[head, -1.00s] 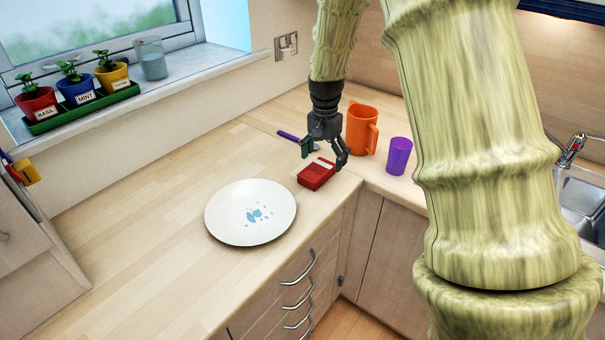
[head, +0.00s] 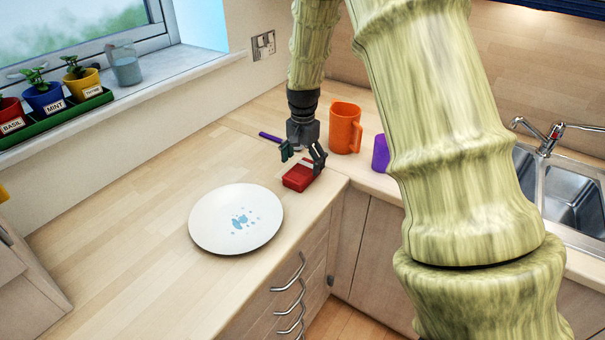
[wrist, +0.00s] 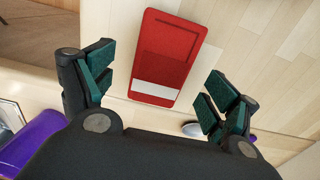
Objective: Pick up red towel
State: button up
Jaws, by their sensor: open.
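The red thing, which looks like a red folded towel or flat red block with a white band (head: 299,178), lies on the wooden counter near its inner corner. In the wrist view the red towel (wrist: 168,52) lies ahead of the fingers, its white band nearest me. My gripper (head: 303,151) is open and just above and behind it, pointing down. In the wrist view my gripper (wrist: 158,92) has its two green-padded fingers spread wider than the towel, with nothing between the pads. I cannot tell the exact height gap.
A white plate (head: 237,219) lies to the left of the towel. An orange mug (head: 345,128) and a purple cup (head: 381,153) stand to the right. A purple-handled utensil (head: 269,137) lies behind. The sink (head: 573,196) is at far right.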

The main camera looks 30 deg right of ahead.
aim_at(303, 170)
jog(key=shift+w+f+p, duration=0.1)
jog(key=shift+f+p, duration=0.45)
jog(key=shift+f, duration=1.5)
jog(key=c, duration=1.1)
